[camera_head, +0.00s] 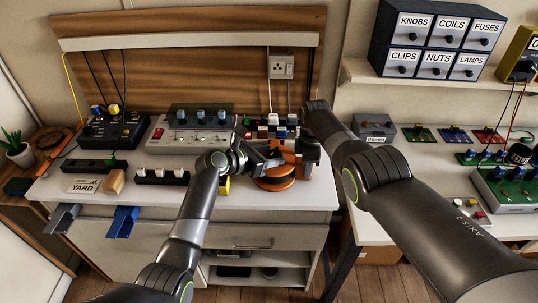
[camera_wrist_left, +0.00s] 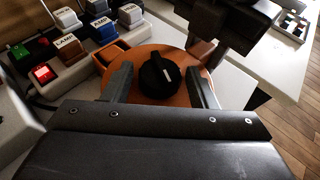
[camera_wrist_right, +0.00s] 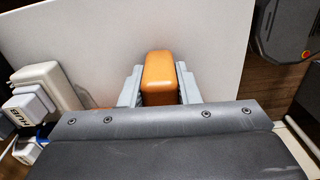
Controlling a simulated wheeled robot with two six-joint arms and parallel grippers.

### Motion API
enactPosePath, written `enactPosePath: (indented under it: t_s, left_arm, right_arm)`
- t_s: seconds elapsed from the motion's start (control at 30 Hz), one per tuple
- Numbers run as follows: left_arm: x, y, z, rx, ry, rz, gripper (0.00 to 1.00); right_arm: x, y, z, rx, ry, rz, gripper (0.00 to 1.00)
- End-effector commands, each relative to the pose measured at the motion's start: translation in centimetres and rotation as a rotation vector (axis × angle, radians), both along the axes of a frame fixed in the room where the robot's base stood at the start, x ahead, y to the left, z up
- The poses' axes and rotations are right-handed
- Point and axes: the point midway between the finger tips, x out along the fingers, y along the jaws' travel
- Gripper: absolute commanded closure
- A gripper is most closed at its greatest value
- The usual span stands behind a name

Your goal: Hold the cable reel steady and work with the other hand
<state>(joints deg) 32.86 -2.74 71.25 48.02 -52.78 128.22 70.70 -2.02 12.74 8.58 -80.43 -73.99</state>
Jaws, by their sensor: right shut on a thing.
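The cable reel (camera_head: 275,183) is orange with a dark middle and stands at the right front of the white bench. A black knob (camera_wrist_left: 160,76) sits on its orange top. My left gripper (camera_head: 270,154) is over the reel, and it also shows in the left wrist view (camera_wrist_left: 162,84). Its fingers are open either side of the knob, with gaps. My right gripper (camera_head: 307,160) is at the reel's right side. In the right wrist view (camera_wrist_right: 160,88) it is shut on a rounded orange block (camera_wrist_right: 158,72), which appears to be part of the reel.
A grey switch console (camera_head: 190,140) stands further left, with a black one (camera_head: 112,132) beyond. A second bench (camera_head: 435,160) is at the right, below a drawer cabinet (camera_head: 432,40).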

Motion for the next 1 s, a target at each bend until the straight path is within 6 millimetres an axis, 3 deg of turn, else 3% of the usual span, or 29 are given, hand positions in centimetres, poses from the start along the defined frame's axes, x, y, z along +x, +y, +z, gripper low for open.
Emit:
enactPosePath:
  t_s: [0.03, 0.23, 0.57, 1.0]
  left_arm:
    - [-0.01, 0.02, -0.02, 0.000, 0.000, 0.000, 0.54]
    - [-0.01, 0.05, -0.03, 0.000, 0.000, 0.001, 0.80]
    - [0.17, 0.21, -0.16, 0.006, 0.004, -0.057, 0.81]
    - [0.67, 0.47, -0.22, 0.009, 0.005, -0.316, 0.81]
  right_arm:
    - [-0.08, -0.10, -0.13, -0.003, 0.003, 0.000, 1.00]
    - [-0.08, -0.10, -0.13, -0.003, 0.003, 0.000, 1.00]
    - [-0.07, -0.10, -0.11, -0.003, 0.003, 0.001, 1.00]
    - [-0.07, -0.04, -0.07, -0.003, 0.003, 0.003, 1.00]
